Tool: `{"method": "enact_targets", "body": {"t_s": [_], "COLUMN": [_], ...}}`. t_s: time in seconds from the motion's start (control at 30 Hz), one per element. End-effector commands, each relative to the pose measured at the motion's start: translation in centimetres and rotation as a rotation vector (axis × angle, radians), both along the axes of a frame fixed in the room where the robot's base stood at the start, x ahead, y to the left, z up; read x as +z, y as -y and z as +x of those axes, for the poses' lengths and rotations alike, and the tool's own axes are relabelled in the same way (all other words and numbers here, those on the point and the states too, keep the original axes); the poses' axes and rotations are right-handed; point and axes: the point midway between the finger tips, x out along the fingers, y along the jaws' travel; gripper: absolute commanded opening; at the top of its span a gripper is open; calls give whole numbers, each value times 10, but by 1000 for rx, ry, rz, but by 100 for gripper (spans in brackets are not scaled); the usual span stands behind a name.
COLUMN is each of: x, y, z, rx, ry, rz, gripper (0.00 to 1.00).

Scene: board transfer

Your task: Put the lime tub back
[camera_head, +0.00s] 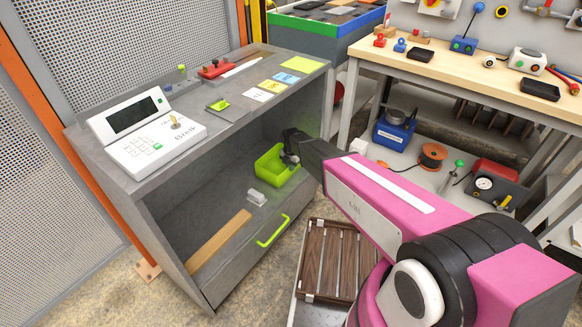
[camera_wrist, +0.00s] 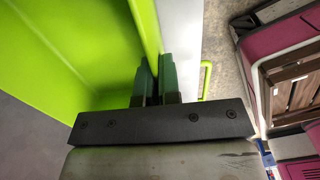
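The lime tub (camera_head: 264,172) is at the right end of the grey cabinet's open compartment. It looks roughly upright; whether it rests on the compartment floor or hangs just above it I cannot tell. My gripper (camera_head: 290,148) reaches in from the right at the tub's upper edge. In the wrist view, the green fingers of my gripper (camera_wrist: 157,82) stand close together on both sides of the wall of the lime tub (camera_wrist: 60,45), pinching its rim. The tub's inside looks empty where it shows; part of it is hidden.
The grey cabinet (camera_head: 192,165) has a lime handle (camera_head: 272,231) low on its front. A small pale block (camera_head: 256,197) and a wooden strip (camera_head: 218,243) lie in the compartment, left of the tub. A slatted brown crate (camera_head: 335,262) stands on the right, below my arm.

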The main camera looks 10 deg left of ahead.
Motion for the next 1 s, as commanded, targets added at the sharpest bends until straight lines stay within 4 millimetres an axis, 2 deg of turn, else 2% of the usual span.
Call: {"method": "enact_targets", "body": {"t_s": [0.33, 0.4, 0.43, 0.77, 0.87, 1.0], "x": [-3, -2, -2, 0, 9, 32], "y": [0, 0, 0, 0, 0, 1], "z": [0, 0, 0, 0, 0, -1], "rx": [0, 0, 0, 0, 0, 0], "ry": [0, 0, 0, 1, 2, 3], "rz": [1, 1, 1, 0, 1, 1], "gripper": [0, 23, 29, 29, 29, 29]}}
